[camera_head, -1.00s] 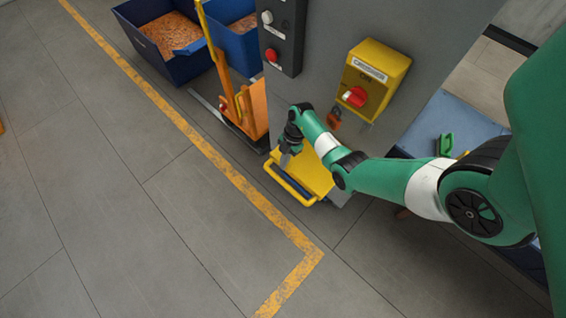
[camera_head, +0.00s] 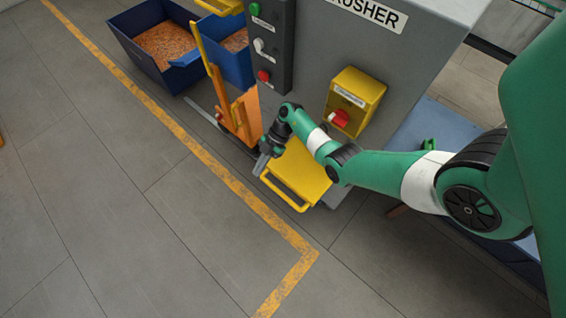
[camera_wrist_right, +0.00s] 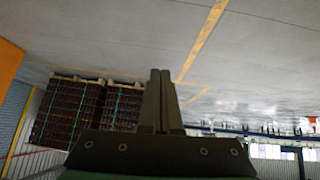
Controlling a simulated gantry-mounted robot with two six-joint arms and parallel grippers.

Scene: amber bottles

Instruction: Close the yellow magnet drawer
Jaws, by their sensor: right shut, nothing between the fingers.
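The yellow magnet drawer (camera_head: 303,173) sticks out low from the front of the grey crusher, with a yellow bar handle (camera_head: 284,194) along its front edge. My right arm reaches in from the right and partly covers the drawer's back. My right gripper (camera_head: 262,164) is shut and empty. It points down at the left front corner of the drawer, by the handle's left end; I cannot tell whether it touches. Its closed fingers also show in the right wrist view (camera_wrist_right: 160,85), where the drawer does not appear. My left gripper is not in view.
The grey crusher (camera_head: 312,85) bears a yellow box with a red knob (camera_head: 354,102) and a button panel (camera_head: 268,45). Orange and yellow metalwork (camera_head: 236,112) stands left of the drawer. Blue bins (camera_head: 165,45) stand behind. Floor in front is clear, with a yellow line (camera_head: 225,178).

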